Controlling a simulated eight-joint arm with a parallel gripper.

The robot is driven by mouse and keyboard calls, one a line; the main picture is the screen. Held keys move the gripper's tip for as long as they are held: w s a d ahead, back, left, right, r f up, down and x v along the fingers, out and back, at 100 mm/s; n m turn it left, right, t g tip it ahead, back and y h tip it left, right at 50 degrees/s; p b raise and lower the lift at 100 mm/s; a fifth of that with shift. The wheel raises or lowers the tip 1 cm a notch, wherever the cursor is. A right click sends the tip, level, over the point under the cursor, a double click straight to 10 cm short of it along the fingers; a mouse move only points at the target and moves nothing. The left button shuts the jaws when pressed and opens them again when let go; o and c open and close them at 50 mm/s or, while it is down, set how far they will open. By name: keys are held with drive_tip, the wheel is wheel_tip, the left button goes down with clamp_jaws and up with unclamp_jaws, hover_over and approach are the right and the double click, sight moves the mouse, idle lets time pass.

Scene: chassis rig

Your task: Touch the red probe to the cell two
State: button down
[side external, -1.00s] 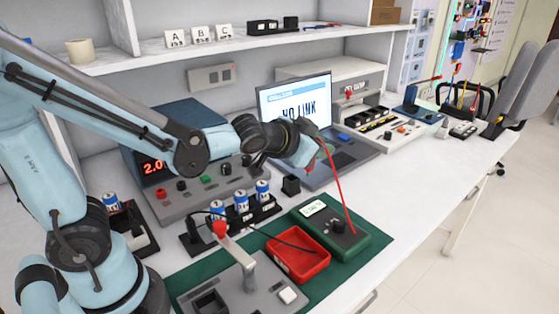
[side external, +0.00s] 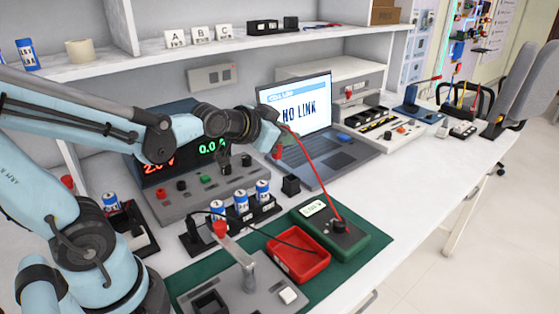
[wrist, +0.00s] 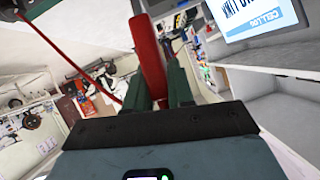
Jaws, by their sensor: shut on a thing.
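My gripper (side external: 279,146) is shut on the red probe (wrist: 148,50), above the bench in front of the laptop. The probe also shows in the side view (side external: 277,153), partly hidden by the gripper. A red lead (side external: 315,172) runs from it to the green meter (side external: 358,245). Three blue-and-white cells stand upright in a black holder (side external: 222,231): a left one (side external: 218,211), a middle one (side external: 241,201) and a right one (side external: 262,190). I cannot read which is cell two. The probe is above and to the right of the cells, apart from them.
A red tray (side external: 300,265) sits on the green mat (side external: 376,246) beside the meter. A grey fixture with a red-knobbed lever (side external: 220,229) stands in front of the holder. Behind are a bench supply (side external: 178,203) and a laptop (side external: 325,165).

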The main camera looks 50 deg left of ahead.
drive_tip(key=s+a+f+m+h, duration=0.3)
drive_tip(key=s+a+f+h, duration=0.1)
drive_tip(key=s, duration=0.4)
drive_tip(key=s+d+r+m+g+h, duration=0.2)
drive_tip(key=s+r+m+g+h, duration=0.2)
drive_tip(key=s+r+m+h, duration=0.3)
drive_tip(key=shift+f+n, duration=0.4)
drive_tip(key=shift+f, duration=1.5)
drive_tip(key=shift+w+n, duration=0.1)
drive_tip(key=shift+n, duration=0.2)
drive_tip(key=shift+f, duration=2.05)
drive_tip(key=shift+f, duration=0.4)
